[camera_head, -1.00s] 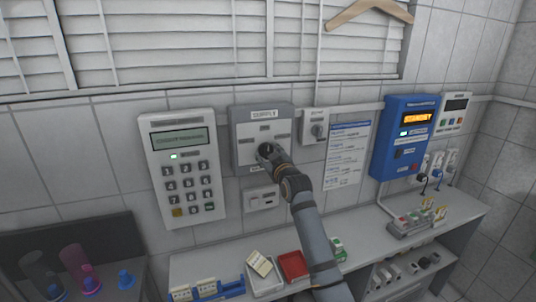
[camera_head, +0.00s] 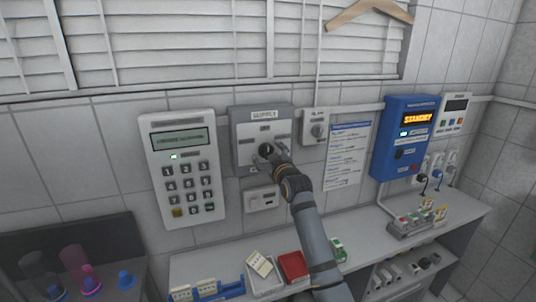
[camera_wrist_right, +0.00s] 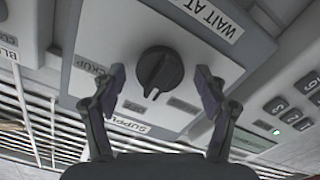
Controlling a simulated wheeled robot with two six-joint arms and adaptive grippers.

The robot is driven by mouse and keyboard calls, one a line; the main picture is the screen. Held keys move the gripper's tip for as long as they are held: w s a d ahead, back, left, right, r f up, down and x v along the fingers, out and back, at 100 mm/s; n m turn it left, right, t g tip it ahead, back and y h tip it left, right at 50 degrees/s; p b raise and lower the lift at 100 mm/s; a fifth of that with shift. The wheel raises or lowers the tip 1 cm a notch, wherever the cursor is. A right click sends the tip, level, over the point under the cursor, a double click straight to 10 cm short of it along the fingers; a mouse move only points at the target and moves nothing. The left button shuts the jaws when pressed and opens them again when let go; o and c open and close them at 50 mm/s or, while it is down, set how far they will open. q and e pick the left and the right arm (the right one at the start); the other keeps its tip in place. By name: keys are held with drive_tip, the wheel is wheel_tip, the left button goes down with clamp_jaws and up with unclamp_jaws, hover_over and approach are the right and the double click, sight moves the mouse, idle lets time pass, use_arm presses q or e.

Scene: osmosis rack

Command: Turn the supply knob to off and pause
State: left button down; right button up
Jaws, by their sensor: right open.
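The supply box (camera_head: 246,126) is a grey wall panel with a "SUPPLY" label at its top. My right gripper (camera_wrist_right: 161,86) is open, with one finger on each side of the knob and a gap to both. In the head view the right gripper (camera_head: 269,151) is in front of the knob and partly hides it. My left gripper is not in view.
A white keypad unit (camera_head: 182,168) hangs left of the supply box. A small box with a knob (camera_head: 315,126) and a printed sheet (camera_head: 347,155) hang to its right. A blue unit reading "STANDBY" (camera_head: 404,138) is further right. A bench with a red tray (camera_head: 293,266) stands below.

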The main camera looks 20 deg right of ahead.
drive_tip(key=shift+s+f, duration=0.1)
drive_tip(key=shift+s, duration=0.2)
drive_tip(key=s, duration=1.1)
drive_tip(key=shift+s+d, duration=0.2)
